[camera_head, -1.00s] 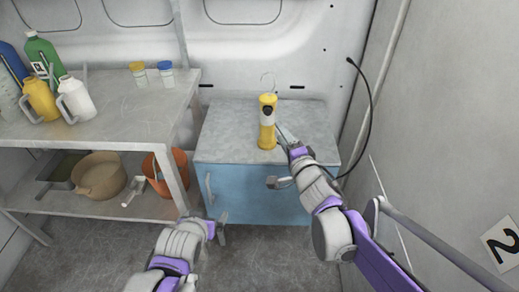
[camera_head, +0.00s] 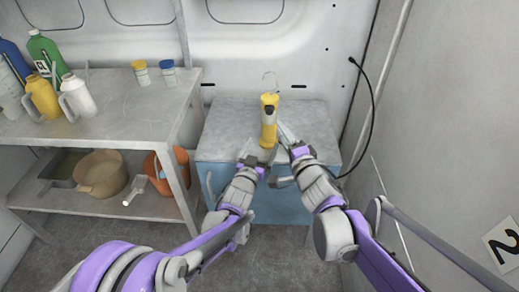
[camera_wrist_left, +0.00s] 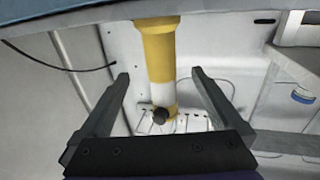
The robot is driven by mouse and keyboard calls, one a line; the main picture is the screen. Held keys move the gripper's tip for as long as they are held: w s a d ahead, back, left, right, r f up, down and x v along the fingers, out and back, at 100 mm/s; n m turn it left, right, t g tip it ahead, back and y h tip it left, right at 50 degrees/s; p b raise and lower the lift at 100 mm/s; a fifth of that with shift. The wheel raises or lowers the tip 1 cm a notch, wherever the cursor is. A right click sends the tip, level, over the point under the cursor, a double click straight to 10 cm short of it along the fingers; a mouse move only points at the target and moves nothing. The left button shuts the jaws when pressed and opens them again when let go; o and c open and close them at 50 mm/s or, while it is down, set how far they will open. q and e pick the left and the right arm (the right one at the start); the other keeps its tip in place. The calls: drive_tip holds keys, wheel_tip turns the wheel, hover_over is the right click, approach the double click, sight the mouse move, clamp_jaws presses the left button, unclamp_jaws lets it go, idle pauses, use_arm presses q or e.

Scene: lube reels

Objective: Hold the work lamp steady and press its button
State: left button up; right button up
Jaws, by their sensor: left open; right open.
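The yellow work lamp (camera_head: 268,130) stands upright on top of the blue cabinet, with a wire hook at its top and a dark button on its upper body. It also shows in the left wrist view (camera_wrist_left: 158,55), where its white band and dark round button (camera_wrist_left: 160,115) appear between the finger lines. My left gripper (camera_head: 257,153) is open just in front of the lamp's lower part; its two fingers (camera_wrist_left: 158,75) flank the lamp in the wrist view. Contact cannot be told. My right gripper (camera_head: 283,155) is open, close to the lamp's right side.
The blue cabinet (camera_head: 225,125) has a grey top with free room around the lamp. A grey shelf table (camera_head: 125,110) on the left holds bottles and jars (camera_head: 140,73), with bowls and an orange bucket (camera_head: 155,165) below. A black cable (camera_head: 372,105) hangs at the right wall.

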sight(267, 134)
use_arm(q)
drive_tip(key=x, duration=1)
drive_tip(key=shift+c, duration=0.3)
clamp_jaws()
drive_tip(key=shift+s, duration=0.1)
use_arm(e)
clamp_jaws()
idle(1.0)
idle(0.5)
